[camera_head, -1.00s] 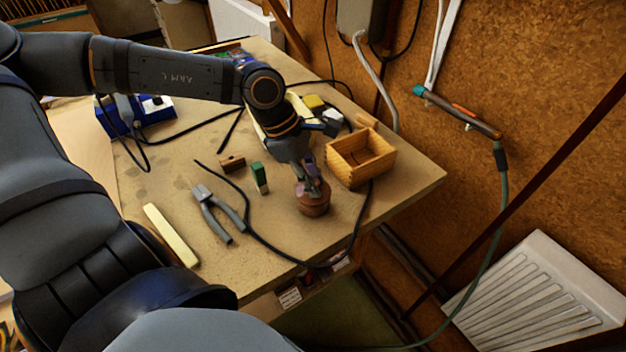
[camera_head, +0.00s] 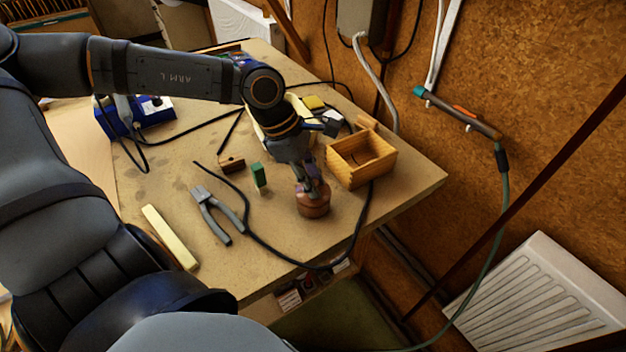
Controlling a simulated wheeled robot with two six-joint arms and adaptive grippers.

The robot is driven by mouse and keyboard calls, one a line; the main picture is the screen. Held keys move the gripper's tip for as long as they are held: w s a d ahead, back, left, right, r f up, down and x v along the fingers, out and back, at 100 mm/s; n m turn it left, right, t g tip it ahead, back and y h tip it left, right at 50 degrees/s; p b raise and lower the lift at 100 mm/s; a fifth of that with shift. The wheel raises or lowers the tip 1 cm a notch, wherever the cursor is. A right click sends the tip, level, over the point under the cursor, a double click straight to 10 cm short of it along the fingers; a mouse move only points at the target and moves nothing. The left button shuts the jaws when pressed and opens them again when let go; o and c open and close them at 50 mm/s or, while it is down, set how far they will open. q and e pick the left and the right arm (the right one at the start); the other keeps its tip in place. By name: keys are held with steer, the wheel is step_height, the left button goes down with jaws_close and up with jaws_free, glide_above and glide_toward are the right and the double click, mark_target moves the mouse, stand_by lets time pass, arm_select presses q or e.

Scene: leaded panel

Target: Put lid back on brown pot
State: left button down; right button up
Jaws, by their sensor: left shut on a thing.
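The brown pot (camera_head: 313,206) stands on the workbench near its front right edge. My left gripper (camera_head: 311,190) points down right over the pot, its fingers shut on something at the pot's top. The held piece looks like the lid, but the fingers hide most of it. I cannot tell whether the lid is seated on the rim or just above it. My right gripper is not in view.
An open wooden box (camera_head: 361,160) stands close behind and right of the pot. A pale yellow bar (camera_head: 170,237) lies at the front left.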

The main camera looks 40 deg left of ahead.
arm_select(q)
steer(key=shift+f+b, duration=0.2)
steer(key=shift+b, duration=0.4)
stand_by(0.7)
stand_by(0.4)
steer(key=c, duration=0.6)
jaws_free()
steer(key=shift+r, duration=0.15)
steer(key=shift+r+p, duration=2.7)
steer(key=shift+r, duration=0.75)
jaws_close()
